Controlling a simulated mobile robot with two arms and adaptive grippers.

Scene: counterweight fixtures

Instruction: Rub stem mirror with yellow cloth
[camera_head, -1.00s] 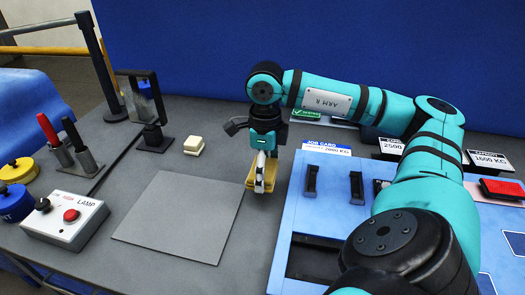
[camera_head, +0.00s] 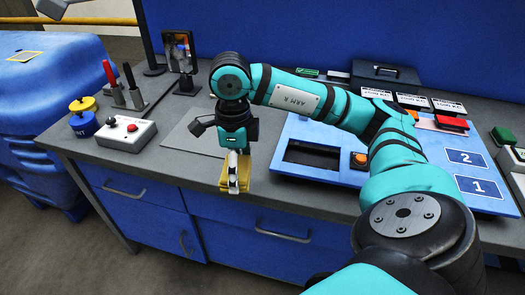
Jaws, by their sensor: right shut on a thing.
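The stem mirror (camera_head: 180,50) is a dark-framed upright mirror on a short stem and black base, at the back left of the grey desk. My right gripper (camera_head: 234,178) is shut on the yellow cloth (camera_head: 237,187), which hangs around and below its fingers. In the picture they overlap the desk's front edge, to the right of and well in front of the mirror, apart from it. My left gripper is out of view.
A white lamp control box (camera_head: 124,132), yellow and blue round weights, and red- and black-handled tools stand at left. A grey mat (camera_head: 185,138) lies mid-desk. A blue fixture board (camera_head: 440,165) fills the right. Blue drawers are below.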

